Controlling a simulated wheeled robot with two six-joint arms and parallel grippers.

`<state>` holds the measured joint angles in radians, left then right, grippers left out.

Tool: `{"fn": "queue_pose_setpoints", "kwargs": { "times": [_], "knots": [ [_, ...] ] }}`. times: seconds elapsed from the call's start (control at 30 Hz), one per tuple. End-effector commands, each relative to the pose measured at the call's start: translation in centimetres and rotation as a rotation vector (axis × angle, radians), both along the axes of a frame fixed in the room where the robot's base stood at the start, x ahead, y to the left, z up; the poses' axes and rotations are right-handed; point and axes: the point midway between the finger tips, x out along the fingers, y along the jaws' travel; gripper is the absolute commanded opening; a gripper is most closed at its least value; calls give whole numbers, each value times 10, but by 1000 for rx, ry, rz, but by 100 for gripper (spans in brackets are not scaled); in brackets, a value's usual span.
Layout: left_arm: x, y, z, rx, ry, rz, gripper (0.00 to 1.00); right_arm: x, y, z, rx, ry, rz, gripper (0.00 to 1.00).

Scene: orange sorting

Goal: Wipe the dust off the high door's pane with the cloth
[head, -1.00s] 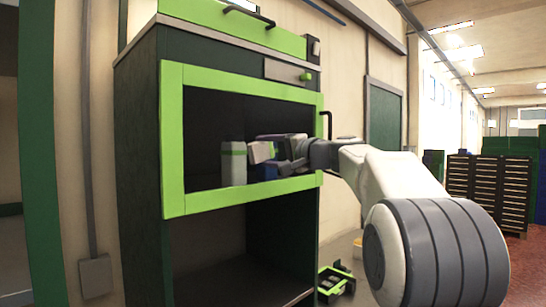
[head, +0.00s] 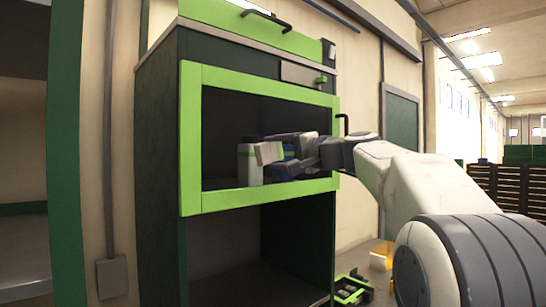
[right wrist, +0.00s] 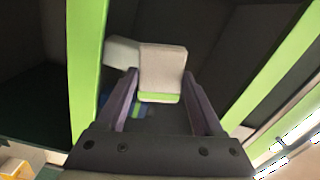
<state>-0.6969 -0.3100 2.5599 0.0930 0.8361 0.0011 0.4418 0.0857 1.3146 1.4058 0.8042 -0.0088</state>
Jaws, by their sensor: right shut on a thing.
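The high door (head: 192,140) is a bright green frame around a dark pane (head: 225,115) on the upper part of a dark cabinet. No dust can be made out on the pane. My right gripper (head: 285,148) is in front of the pane's lower middle. It is shut on the cloth (head: 268,152), a pale pad with a green edge. In the right wrist view, the cloth (right wrist: 162,68) sits between the two fingers (right wrist: 163,100) against a dark background. Whether it touches the pane is unclear. My left gripper is in neither view.
An open compartment (head: 240,245) lies below. A green and black box (head: 352,288) stands on the floor at right.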

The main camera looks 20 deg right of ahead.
Motion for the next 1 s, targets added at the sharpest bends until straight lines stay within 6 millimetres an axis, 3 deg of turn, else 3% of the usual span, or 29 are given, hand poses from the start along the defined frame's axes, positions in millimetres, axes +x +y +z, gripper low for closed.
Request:
{"fn": "queue_pose_setpoints", "kwargs": {
  "times": [0.4, 1.0],
  "knots": [
    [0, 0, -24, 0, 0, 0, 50, -39, -15, -2, -2, -2, -4, 24],
    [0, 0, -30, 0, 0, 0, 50, -52, -21, -1, 0, -2, -6, 24]
  ]
}}
